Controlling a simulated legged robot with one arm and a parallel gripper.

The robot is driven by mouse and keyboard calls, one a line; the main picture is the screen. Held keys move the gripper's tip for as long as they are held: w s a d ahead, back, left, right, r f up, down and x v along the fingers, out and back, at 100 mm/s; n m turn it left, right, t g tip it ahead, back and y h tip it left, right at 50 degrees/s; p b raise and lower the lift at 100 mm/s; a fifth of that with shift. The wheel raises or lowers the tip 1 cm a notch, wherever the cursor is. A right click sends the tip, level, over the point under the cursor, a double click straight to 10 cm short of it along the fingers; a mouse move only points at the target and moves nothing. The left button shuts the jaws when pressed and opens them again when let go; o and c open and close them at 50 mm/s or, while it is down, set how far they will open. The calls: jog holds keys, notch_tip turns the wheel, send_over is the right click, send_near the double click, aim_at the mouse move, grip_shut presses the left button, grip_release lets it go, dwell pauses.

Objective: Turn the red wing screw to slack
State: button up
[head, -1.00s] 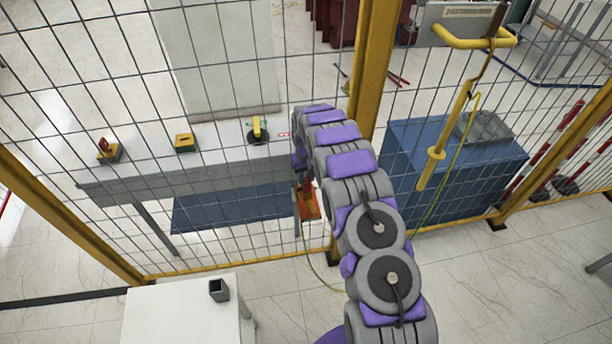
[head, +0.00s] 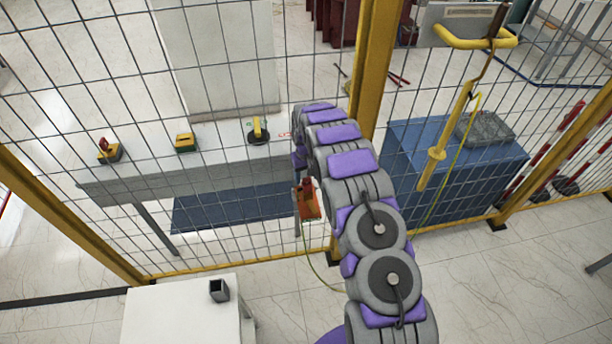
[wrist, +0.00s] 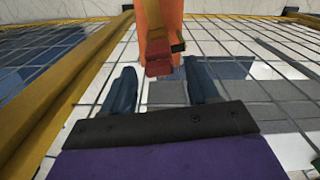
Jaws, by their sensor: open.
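The red wing screw (wrist: 158,62) shows in the wrist view at the lower end of an orange piece (wrist: 158,25). In the head view the red part (head: 307,185) sits on the orange piece (head: 310,207), just left of the yellow post and below my arm. My gripper (wrist: 161,82) is open in the wrist view, with one dark finger on each side and the red screw between and slightly beyond the tips. I see no contact. In the head view my arm hides the gripper.
A yellow-framed mesh fence (head: 372,75) stands around the screw. Behind it are a grey table (head: 130,185) with small yellow devices and a blue cabinet (head: 400,160). A yellow-handled pole (head: 437,155) hangs at right. A white table (head: 170,310) stands in front.

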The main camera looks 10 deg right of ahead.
aim_at(306, 179)
notch_tip(306, 179, up, 17)
jog(key=shift+p, duration=0.35)
jog(key=shift+f, duration=0.1)
